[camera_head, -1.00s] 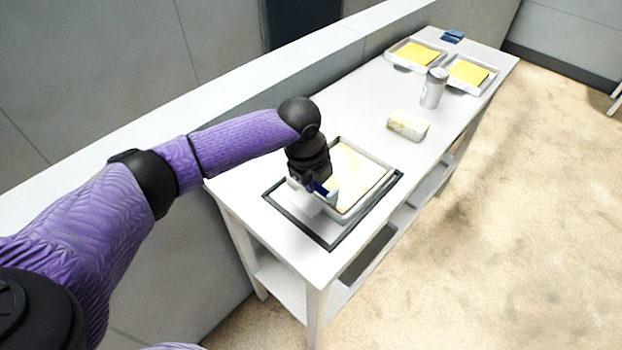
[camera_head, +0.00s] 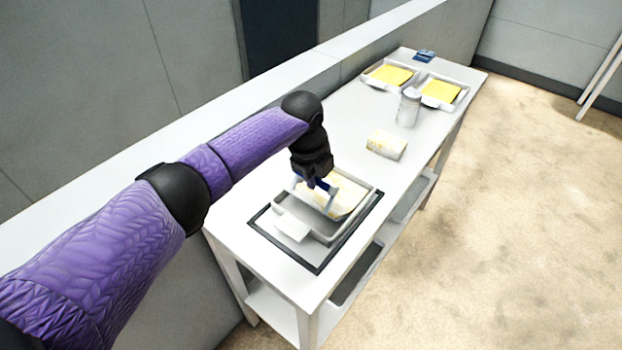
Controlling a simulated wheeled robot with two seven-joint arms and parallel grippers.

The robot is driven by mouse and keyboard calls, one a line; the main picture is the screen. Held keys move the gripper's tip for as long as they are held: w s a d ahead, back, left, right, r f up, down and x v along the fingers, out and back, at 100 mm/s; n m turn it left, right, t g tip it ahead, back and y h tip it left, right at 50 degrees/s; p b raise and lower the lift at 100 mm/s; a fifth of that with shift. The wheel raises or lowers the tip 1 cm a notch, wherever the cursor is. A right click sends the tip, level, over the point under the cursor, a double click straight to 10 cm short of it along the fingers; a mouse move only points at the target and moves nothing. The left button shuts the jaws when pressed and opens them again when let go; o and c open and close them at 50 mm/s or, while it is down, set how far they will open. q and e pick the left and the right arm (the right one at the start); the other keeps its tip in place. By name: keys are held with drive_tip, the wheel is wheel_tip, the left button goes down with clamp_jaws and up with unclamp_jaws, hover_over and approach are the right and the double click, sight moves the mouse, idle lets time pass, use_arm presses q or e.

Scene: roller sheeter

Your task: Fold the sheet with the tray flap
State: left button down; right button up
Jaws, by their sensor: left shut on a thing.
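A tray (camera_head: 279,199) lies on the table near its front end, inside a dark square frame. A pale yellow sheet (camera_head: 352,192) lies in the far part of the tray, and the near part is bare. The tray flap seems to be the pale panel with a blue grip (camera_head: 325,186) over the tray's middle, tilted against the sheet. My left gripper (camera_head: 316,180) is above the tray and shut on the blue grip. My fingers hide part of the flap and sheet edge. My right gripper is not in view.
A pale block or roll (camera_head: 386,145) lies further along the table (camera_head: 345,125). Behind it stand a grey shaker (camera_head: 408,108), two trays with yellow sheets (camera_head: 391,76) (camera_head: 441,91) and a small blue object (camera_head: 424,56). A low wall runs along the table's left side.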

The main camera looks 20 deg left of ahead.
use_arm(q)
drive_tip(key=shift+f, duration=0.15)
drive_tip(key=c, duration=0.9)
unclamp_jaws()
drive_tip(key=shift+d, duration=0.1)
drive_tip(key=shift+c, duration=0.2)
drive_tip(key=o, duration=0.4)
drive_tip(key=shift+w, duration=0.2)
drive_tip(key=shift+c, duration=0.2)
drive_tip(key=shift+s, duration=0.1)
drive_tip(key=p+v, duration=0.2)
drive_tip(key=v, duration=0.7)
drive_tip(key=shift+r+p, duration=0.3)
drive_tip(key=shift+r, duration=0.15)
